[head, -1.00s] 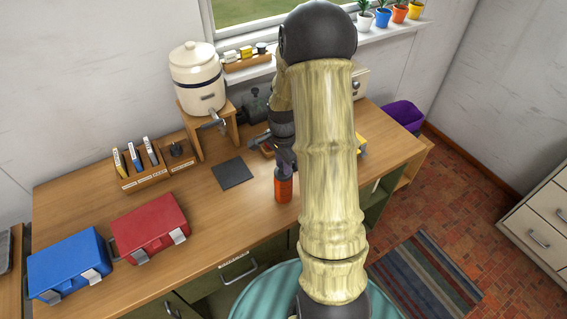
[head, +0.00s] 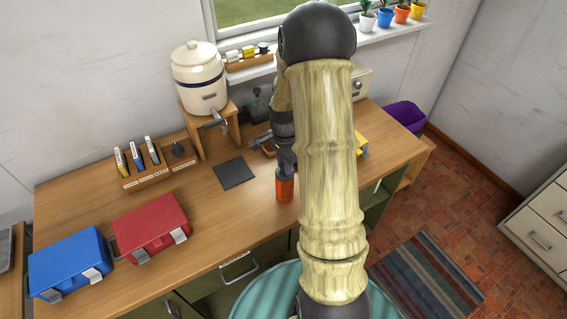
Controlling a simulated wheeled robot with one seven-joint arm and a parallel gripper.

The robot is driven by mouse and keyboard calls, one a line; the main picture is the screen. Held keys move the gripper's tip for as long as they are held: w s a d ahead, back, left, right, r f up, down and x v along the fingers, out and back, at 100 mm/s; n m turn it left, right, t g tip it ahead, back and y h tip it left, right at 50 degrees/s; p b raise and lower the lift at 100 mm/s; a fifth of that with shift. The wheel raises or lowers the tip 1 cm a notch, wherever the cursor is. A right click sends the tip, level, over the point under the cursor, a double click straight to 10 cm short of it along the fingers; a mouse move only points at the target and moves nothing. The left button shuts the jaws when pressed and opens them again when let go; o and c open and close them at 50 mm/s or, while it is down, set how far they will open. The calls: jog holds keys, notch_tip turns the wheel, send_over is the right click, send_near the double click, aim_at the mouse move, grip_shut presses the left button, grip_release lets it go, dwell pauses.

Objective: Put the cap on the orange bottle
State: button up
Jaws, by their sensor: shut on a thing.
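The orange bottle (head: 285,189) stands upright on the wooden workbench, near its front edge and just left of my arm. My gripper (head: 286,165) is at the top of the bottle, with its dark fingers pointing down. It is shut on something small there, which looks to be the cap. The cap itself is hidden by the fingers and too small to make out. I cannot tell whether it touches the bottle's neck. My arm covers the bench to the right of the bottle.
A dark square mat (head: 234,174) lies left of the bottle. A red case (head: 150,226) and a blue case (head: 68,264) lie farther left. A white dispenser (head: 200,78) stands on a wooden stand behind, beside a rack (head: 150,178). Bare bench lies between the mat and bottle.

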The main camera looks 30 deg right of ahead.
dwell(0.4)
jog(key=o, duration=1.5)
jog(key=shift+s+r+p, duration=0.1)
jog(key=shift+r+p, duration=2.65)
jog(key=shift+r, duration=0.75)
grip_shut()
jog(key=shift+f+b, duration=1.85)
jog(key=shift+f, duration=0.75)
